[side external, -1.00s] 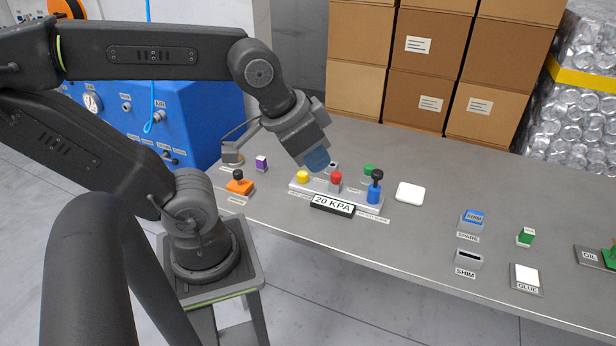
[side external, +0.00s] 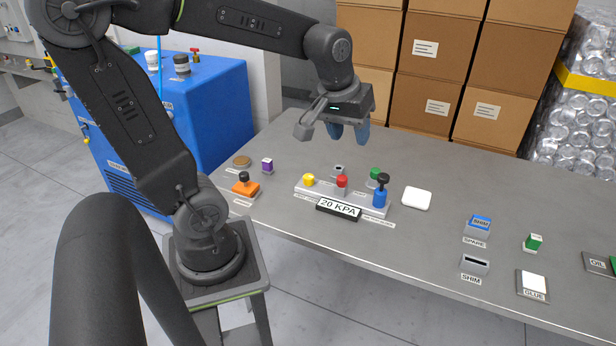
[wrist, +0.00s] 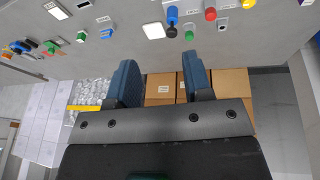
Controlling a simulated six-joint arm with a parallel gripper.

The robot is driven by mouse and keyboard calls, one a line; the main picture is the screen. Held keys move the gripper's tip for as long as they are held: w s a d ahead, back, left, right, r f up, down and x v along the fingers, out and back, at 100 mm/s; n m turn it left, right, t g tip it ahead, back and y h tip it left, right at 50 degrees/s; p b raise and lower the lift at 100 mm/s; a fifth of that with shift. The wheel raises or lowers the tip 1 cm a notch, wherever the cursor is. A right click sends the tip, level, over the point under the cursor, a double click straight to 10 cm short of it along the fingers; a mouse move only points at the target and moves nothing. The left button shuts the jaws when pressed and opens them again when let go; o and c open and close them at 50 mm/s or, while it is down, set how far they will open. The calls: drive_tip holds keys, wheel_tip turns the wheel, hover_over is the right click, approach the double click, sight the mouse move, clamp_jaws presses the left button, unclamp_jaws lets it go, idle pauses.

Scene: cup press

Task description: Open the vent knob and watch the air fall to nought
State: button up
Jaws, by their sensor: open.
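A pale panel (side external: 300,190) on the bench carries a yellow knob (side external: 308,180), a red knob (side external: 342,181) and a blue post with a black top (side external: 380,192). A green knob (side external: 375,173) stands just behind it. The sign (side external: 338,209) in front reads 20 KPA. The small labels are too small to read, so I cannot tell which knob is the vent. My gripper (side external: 348,135) is open and empty, pointing down above and behind the panel. In the wrist view its fingers (wrist: 160,75) are apart, with the red knob (wrist: 210,14) beyond them.
An orange block with a black knob (side external: 245,188) and a purple block (side external: 267,166) stand left of the panel. A white pad (side external: 417,198) lies to its right. Spare (side external: 478,228), shim (side external: 474,265) and glue (side external: 532,285) holders stand farther right. Stacked cartons (side external: 420,110) rise behind the bench.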

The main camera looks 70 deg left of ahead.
drive_tip(key=shift+o, duration=1.4)
drive_tip(key=w+a+f+n, duration=0.1)
drive_tip(key=w+a+n, duration=0.1)
drive_tip(key=a, duration=0.2)
drive_tip(key=w+a+f+n+g, duration=0.1)
drive_tip(key=a+f+n, duration=0.1)
drive_tip(key=a, duration=0.2)
drive_tip(key=shift+w+f+n, duration=0.25)
drive_tip(key=shift+w+n, duration=0.15)
drive_tip(key=n+g+h, duration=0.1)
drive_tip(key=n+g, duration=0.2)
drive_tip(key=n, duration=0.8)
approach(308, 176)
wheel_tip(308, 176, down, 10)
drive_tip(key=shift+s+a+f, duration=0.1)
drive_tip(key=shift+s+a, duration=0.05)
drive_tip(key=shift+a, duration=0.05)
drive_tip(key=c, duration=0.9)
drive_tip(key=shift+c, duration=0.2)
